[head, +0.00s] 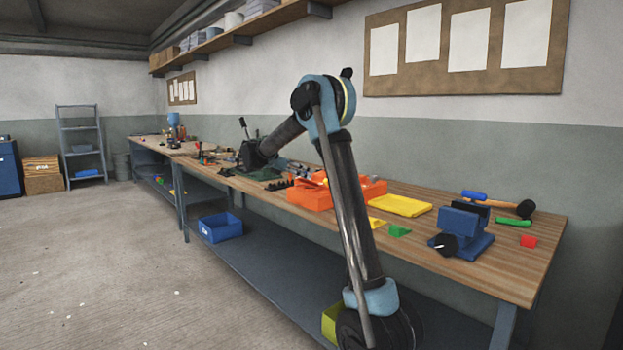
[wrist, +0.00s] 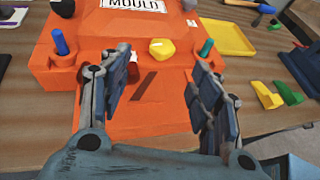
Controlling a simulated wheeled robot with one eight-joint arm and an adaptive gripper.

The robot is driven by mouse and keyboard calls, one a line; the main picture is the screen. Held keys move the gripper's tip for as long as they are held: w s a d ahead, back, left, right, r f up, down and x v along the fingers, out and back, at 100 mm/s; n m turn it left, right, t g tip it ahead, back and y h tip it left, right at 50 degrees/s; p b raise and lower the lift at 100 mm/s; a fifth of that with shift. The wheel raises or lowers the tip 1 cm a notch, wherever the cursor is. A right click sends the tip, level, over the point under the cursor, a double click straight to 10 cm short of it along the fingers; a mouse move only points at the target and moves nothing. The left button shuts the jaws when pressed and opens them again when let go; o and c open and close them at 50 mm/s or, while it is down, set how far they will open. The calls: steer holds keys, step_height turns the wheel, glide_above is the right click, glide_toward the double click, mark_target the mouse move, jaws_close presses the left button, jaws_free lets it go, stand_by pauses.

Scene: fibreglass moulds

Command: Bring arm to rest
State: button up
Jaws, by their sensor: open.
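My gripper (wrist: 160,95) is open and empty in the wrist view, its two fingers apart above the front of an orange mould (wrist: 120,28) marked "MOULD". In the head view my arm reaches out over the workbench and bends down toward it, and the gripper's fingers cannot be made out there. The orange mould (head: 312,196) sits on the bench, partly hidden behind my arm. On the mould, in the wrist view, are a blue peg (wrist: 60,42), a yellow knob (wrist: 161,48) and a green peg (wrist: 206,48).
The wooden bench (head: 480,260) also holds a yellow tray (head: 402,205), a green wedge (head: 399,231), a blue vise (head: 462,228), a mallet (head: 500,203) and a red block (head: 529,241). A blue bin (head: 220,227) is on the lower shelf. The floor at left is clear.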

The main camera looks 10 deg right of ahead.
steer(key=shift+s+a+r, duration=0.2)
steer(key=shift+a+r, duration=0.05)
steer(key=shift+a, duration=0.35)
steer(key=s+d+f+m+g+y, duration=0.15)
steer(key=s+d+m, duration=0.3)
steer(key=s, duration=0.55)
steer(key=s+d+f+m+y, duration=0.25)
steer(key=s+d, duration=0.35)
steer(key=s, duration=0.4)
steer(key=s+d+f+m+g+y, duration=0.15)
steer(key=s+d+m, duration=0.3)
steer(key=s, duration=0.55)
steer(key=s+a+f+m+y, duration=0.1)
steer(key=s+f+m+y, duration=0.2)
steer(key=s+f, duration=0.6)
steer(key=s+a+f+m+y, duration=0.2)
steer(key=s+f+m+y, duration=0.2)
steer(key=s, duration=1.1)
step_height(320, 180, down, 6)
steer(key=m, duration=0.3)
steer(key=shift+a+t, duration=0.15)
steer(key=shift+t, duration=0.15)
steer(key=shift+w+f, duration=0.15)
steer(key=shift+w, duration=0.3)
